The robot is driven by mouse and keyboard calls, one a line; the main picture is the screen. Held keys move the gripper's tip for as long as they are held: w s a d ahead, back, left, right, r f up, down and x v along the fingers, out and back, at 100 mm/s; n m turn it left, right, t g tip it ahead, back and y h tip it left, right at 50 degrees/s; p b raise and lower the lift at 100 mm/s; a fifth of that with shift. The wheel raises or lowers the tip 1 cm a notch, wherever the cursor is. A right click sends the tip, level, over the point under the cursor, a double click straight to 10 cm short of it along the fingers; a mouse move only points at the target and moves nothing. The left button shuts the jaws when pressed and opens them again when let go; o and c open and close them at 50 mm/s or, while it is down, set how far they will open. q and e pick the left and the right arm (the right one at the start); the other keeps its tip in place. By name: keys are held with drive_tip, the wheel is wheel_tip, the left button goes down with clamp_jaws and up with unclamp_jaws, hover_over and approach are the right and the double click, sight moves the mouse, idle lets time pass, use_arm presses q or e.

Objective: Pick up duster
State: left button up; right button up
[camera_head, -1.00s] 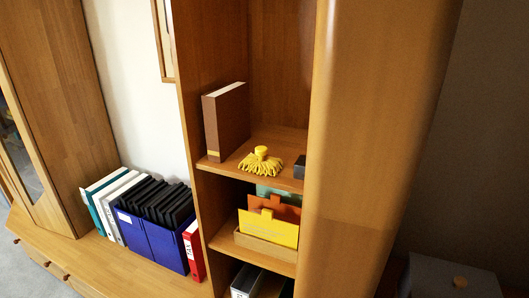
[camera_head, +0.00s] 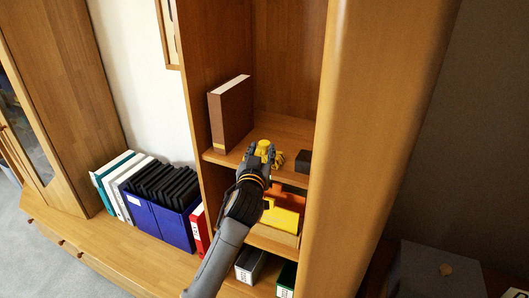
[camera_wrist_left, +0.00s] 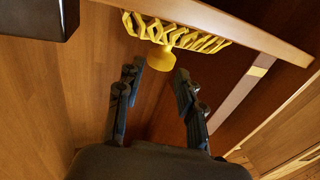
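The yellow duster (camera_head: 279,158) sits on the upper open shelf of the cabinet, partly hidden behind my left gripper (camera_head: 263,153). In the left wrist view the duster (camera_wrist_left: 178,34) shows its looped yellow strands and a round knob handle. The two fingers of my left gripper (camera_wrist_left: 157,76) are spread apart, with the knob just ahead of the gap between their tips. They do not appear to touch it. My right gripper is not in view.
A brown binder (camera_head: 230,115) stands left of the duster and a small dark box (camera_head: 304,160) lies right of it. Cabinet side walls close in the shelf (camera_head: 290,130). A yellow folder (camera_head: 283,219) is on the shelf below. A blue file holder (camera_head: 160,221) stands at lower left.

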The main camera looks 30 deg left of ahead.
use_arm(q)
drive_tip(key=x, duration=0.2)
drive_tip(key=shift+w+a, duration=0.1)
drive_tip(key=shift+w, duration=0.25)
drive_tip(key=shift+p+x, duration=0.75)
drive_tip(key=shift+x, duration=2.05)
drive_tip(key=shift+f, duration=0.1)
drive_tip(key=shift+s, duration=0.1)
drive_tip(key=shift+c, duration=0.2)
clamp_jaws()
